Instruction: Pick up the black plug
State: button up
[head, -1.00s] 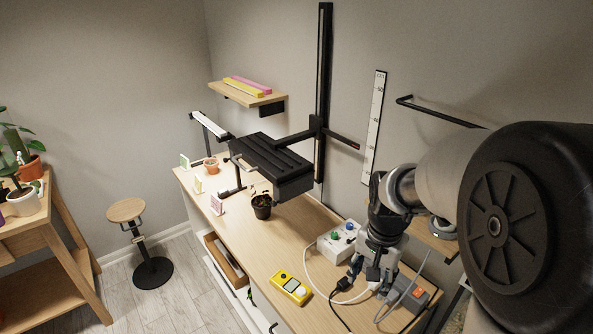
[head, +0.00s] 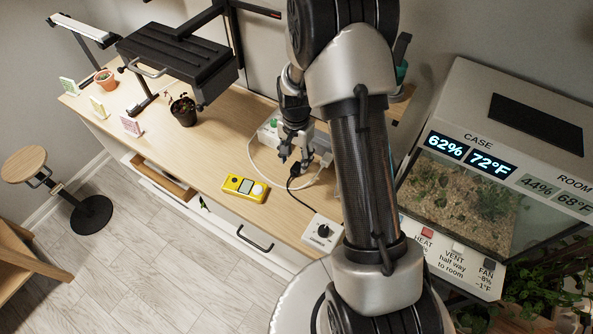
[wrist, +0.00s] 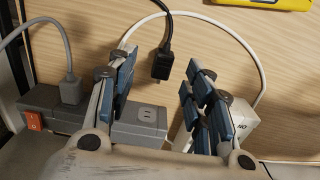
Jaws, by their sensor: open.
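The black plug (wrist: 162,66) lies on the wooden bench top in the wrist view, with its black cord running up and away. In that view my gripper (wrist: 160,78) is open, with one blue-padded finger left of the plug and the other to its right. No finger visibly touches the plug. In the head view my gripper (head: 293,160) hangs over the bench near the plug (head: 293,181), which is small and partly hard to make out there.
A grey power strip (wrist: 136,133) with an orange switch and a grey plug (wrist: 71,90) lies left in the wrist view. A white cord loops around the black plug. A white dial box (head: 322,233), yellow meter (head: 244,188) and potted plant (head: 184,110) stand on the bench.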

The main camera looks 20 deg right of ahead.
aim_at(294, 169)
jog(key=f, duration=0.2)
jog(key=f+b, duration=0.1)
jog(key=f, duration=0.1)
jog(key=f+b, duration=0.1)
jog(key=f, duration=0.1)
jog(key=shift+w+a+f, duration=0.1)
jog(key=shift+w+f, duration=0.2)
jog(key=shift+w, duration=0.05)
jog(key=shift+r, duration=0.1)
jog(key=shift+c, duration=0.4)
grip_shut()
